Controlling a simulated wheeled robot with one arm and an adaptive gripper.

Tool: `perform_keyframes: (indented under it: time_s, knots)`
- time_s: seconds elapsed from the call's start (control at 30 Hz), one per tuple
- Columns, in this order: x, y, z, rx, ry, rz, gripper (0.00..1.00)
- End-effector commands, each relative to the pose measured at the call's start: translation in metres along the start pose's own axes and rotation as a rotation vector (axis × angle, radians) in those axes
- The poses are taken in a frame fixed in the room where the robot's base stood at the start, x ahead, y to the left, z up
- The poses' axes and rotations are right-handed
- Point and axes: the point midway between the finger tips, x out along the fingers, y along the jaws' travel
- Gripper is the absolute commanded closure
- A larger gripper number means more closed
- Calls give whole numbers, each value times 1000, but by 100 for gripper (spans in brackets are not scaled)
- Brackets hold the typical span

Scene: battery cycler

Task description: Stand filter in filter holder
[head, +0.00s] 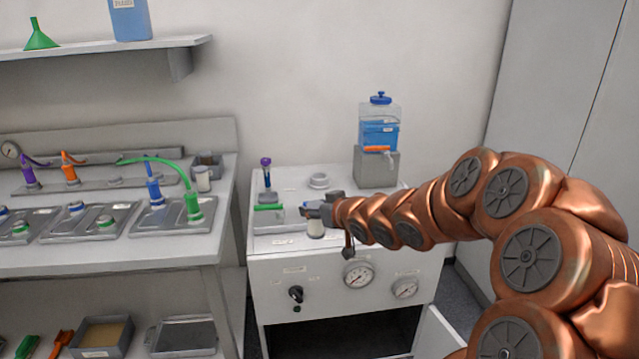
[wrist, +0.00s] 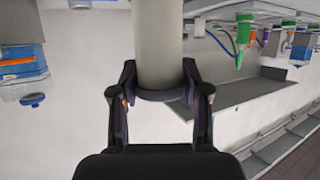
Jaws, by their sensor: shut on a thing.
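My gripper (head: 318,212) is at the front of the white cabinet's top, shut on a pale cylinder, the filter (head: 316,229). In the wrist view the filter (wrist: 158,45) stands between the two fingers of my gripper (wrist: 160,95), running up out of the picture. In the head view only its lower part shows below the fingers, roughly upright. A short round grey fitting (head: 319,181) sits on the cabinet top behind my gripper. It may be the filter holder, but I cannot tell for sure.
The white cabinet (head: 270,262) carries a blue-liquid dispenser (head: 379,135) at back right, a purple-topped item (head: 266,172) and a green-handled part (head: 268,207) at left. A bench (head: 120,250) with coloured connectors and a green hose stands left. My arm hides part of the cabinet's right side.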

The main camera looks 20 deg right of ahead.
Motion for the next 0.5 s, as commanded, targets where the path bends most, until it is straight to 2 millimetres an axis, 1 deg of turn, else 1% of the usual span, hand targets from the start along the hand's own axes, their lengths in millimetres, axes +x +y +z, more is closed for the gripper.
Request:
perform_keyframes:
  time_s: [0.03, 0.2, 0.37, 0.5]
  knots:
    - [-7, 16, 4, 6, 0, 19, 89]
    - [-29, 56, 19, 20, -3, 56, 89]
    - [-49, 86, 37, 33, -5, 82, 89]
    - [-69, 108, 55, 43, -6, 103, 89]
